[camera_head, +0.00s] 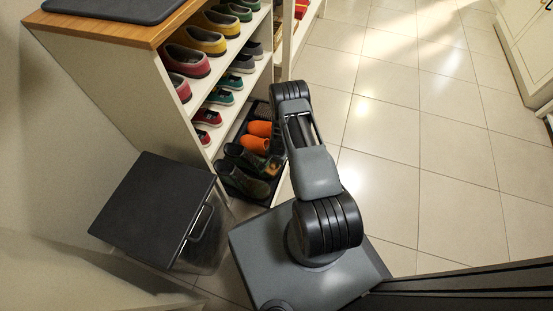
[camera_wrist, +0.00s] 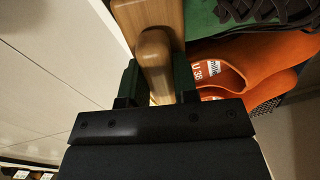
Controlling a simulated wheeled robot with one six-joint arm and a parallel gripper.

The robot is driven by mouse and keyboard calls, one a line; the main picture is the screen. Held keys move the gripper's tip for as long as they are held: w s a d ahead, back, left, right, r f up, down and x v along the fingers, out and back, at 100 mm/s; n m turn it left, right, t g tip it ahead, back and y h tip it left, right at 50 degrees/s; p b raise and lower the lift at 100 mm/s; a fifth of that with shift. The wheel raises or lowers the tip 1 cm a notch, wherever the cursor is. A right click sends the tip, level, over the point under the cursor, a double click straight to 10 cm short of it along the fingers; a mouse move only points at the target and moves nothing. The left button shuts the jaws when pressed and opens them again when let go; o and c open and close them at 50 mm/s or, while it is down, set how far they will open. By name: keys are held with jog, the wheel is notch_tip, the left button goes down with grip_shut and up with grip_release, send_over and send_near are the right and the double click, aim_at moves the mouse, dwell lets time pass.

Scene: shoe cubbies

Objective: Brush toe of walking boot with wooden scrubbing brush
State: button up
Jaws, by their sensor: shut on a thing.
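My gripper (camera_wrist: 157,84) is shut on the wooden scrubbing brush (camera_wrist: 154,50) in the wrist view. Its dark fingers clasp the handle's sides, and a wider wooden part reaches the top edge. The bristles are out of sight. A green walking boot (camera_wrist: 262,14) with dark laces lies just right of the brush, partly cut off; I cannot tell if they touch. In the head view, dark green boots (camera_head: 246,173) stand at the near end of the bottom rack.
Orange clogs (camera_wrist: 222,60) sit beside the boot; they also show in the head view (camera_head: 256,138). A black shoe tray (camera_head: 238,194) holds this footwear below shelves of coloured shoes (camera_head: 200,45). A dark-lidded bin (camera_head: 155,208) stands left. Tiled floor (camera_head: 440,130) is clear on the right.

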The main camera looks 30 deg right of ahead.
jog(key=shift+s+a+f, duration=0.1)
jog(key=shift+s+a, duration=0.9)
jog(key=shift+s, duration=0.1)
jog(key=shift+w+d+p, duration=0.3)
jog(key=shift+w+p, duration=0.05)
jog(key=shift+w, duration=0.05)
jog(key=shift+w+d+f+p, duration=0.15)
jog(key=shift+w+d+p, duration=0.3)
jog(key=shift+w+d, duration=0.05)
jog(key=shift+s+d+r+p, duration=0.1)
jog(key=shift+s+r+p, duration=0.05)
jog(key=shift+r+p, duration=1.6)
jog(key=shift+s+d+r+p, duration=0.1)
jog(key=shift+r+p, duration=1)
jog(key=shift+r, duration=1.15)
